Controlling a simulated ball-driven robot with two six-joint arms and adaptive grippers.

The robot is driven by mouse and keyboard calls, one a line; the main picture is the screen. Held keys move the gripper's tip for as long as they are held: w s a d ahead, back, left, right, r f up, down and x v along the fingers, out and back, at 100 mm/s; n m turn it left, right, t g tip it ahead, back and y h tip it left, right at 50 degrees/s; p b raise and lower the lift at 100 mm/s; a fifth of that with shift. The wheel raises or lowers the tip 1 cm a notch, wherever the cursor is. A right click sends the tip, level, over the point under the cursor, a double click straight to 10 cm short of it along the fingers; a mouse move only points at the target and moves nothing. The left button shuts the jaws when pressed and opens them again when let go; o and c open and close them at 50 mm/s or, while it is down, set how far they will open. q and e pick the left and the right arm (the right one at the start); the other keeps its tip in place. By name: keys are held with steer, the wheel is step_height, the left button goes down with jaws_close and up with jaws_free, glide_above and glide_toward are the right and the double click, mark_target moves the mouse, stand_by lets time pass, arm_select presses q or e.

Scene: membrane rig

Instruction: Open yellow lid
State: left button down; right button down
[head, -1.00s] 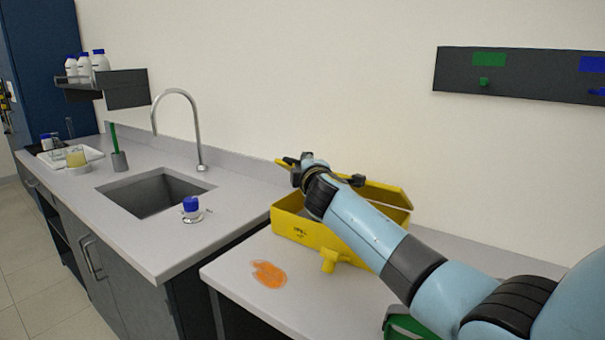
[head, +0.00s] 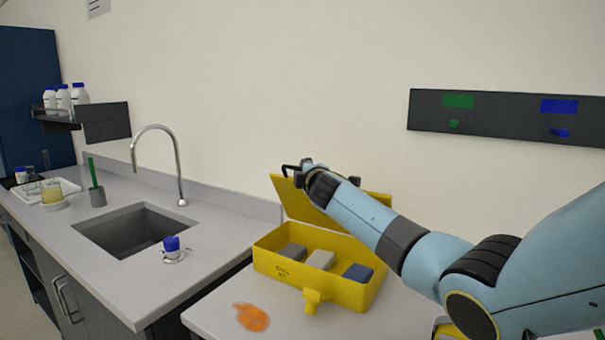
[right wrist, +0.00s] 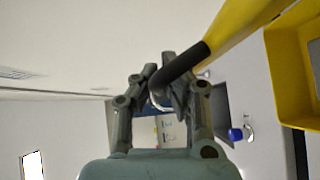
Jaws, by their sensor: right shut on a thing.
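The yellow box (head: 273,265) stands on the counter. Its yellow lid (head: 292,203) is swung up steeply at the back. Grey (head: 293,252), light grey (head: 320,260) and blue (head: 357,272) blocks show inside. My right gripper (head: 300,169) is at the lid's raised upper edge, and my arm hides the lid's right part. In the right wrist view, the right gripper (right wrist: 163,88) is shut on the lid's dark handle (right wrist: 182,73), with the yellow lid (right wrist: 240,25) beyond it. My left gripper is not in view.
An orange spill (head: 251,317) lies on the counter in front of the box. A sink (head: 137,232) and a blue-capped flask (head: 172,246) are to the left. A dark wall panel (head: 500,117) hangs above right. The wall is behind the lid.

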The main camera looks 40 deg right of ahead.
steer(key=shift+r, duration=0.25)
steer(key=c, duration=1.4)
jaws_free()
steer(key=shift+a, duration=0.2)
steer(key=shift+d+f, duration=0.1)
steer(key=v, duration=1.2)
